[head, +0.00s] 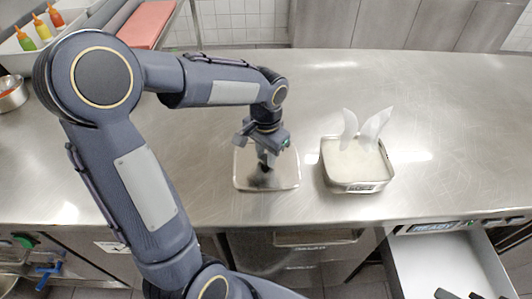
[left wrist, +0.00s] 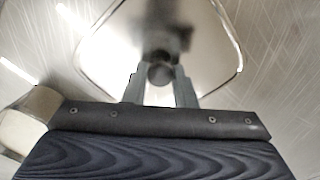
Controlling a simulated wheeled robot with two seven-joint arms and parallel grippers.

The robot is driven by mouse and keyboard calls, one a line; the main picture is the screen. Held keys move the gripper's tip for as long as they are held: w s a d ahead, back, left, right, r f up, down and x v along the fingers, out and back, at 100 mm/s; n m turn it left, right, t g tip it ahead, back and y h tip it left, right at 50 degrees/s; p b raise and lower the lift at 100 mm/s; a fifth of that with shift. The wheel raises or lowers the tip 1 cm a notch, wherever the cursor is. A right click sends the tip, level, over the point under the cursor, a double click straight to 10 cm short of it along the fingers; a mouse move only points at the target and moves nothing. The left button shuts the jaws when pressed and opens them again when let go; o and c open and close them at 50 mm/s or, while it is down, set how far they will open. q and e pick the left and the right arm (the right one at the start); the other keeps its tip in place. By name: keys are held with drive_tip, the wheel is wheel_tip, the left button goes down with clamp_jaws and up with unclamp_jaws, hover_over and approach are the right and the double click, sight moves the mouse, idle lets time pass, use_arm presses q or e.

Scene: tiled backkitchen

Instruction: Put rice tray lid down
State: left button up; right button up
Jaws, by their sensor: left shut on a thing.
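The rice tray lid (head: 285,180) is a shiny rectangular metal lid with rounded corners, left of the rice tray in the head view. It looks flat and on or just above the counter; a small gap is hard to tell. My left gripper (head: 266,164) points down over its middle, shut on its dark knob (left wrist: 160,73). The lid (left wrist: 105,55) fills the top of the left wrist view. The rice tray (head: 358,187) stands uncovered to the right, apart from the lid, with pale rice and two white upright paddle-like pieces (head: 370,130) in it. My right gripper does not show clearly.
The steel counter (head: 440,120) is clear behind and to the right. An open white drawer (head: 440,265) juts out at the front right, with dark, cut-off shapes at its bottom. Sauce bottles (head: 42,28) and a red board (head: 146,25) are at the back left.

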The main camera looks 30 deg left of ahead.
sight(266, 157)
use_arm(q)
drive_tip(key=o, duration=1)
drive_tip(key=shift+f, duration=0.1)
wheel_tip(266, 157, up, 12)
drive_tip(key=s+d+f+n+t+h, duration=0.2)
drive_tip(key=s, duration=0.6)
drive_tip(key=s+d+f+n+t+h, duration=0.1)
drive_tip(key=s+d+f+n+t, duration=0.1)
drive_tip(key=s, duration=0.7)
drive_tip(key=shift+f+t+h+p, duration=0.35)
drive_tip(key=shift+t+h+p, duration=0.1)
drive_tip(key=shift+t, duration=0.35)
drive_tip(key=shift+d, duration=0.1)
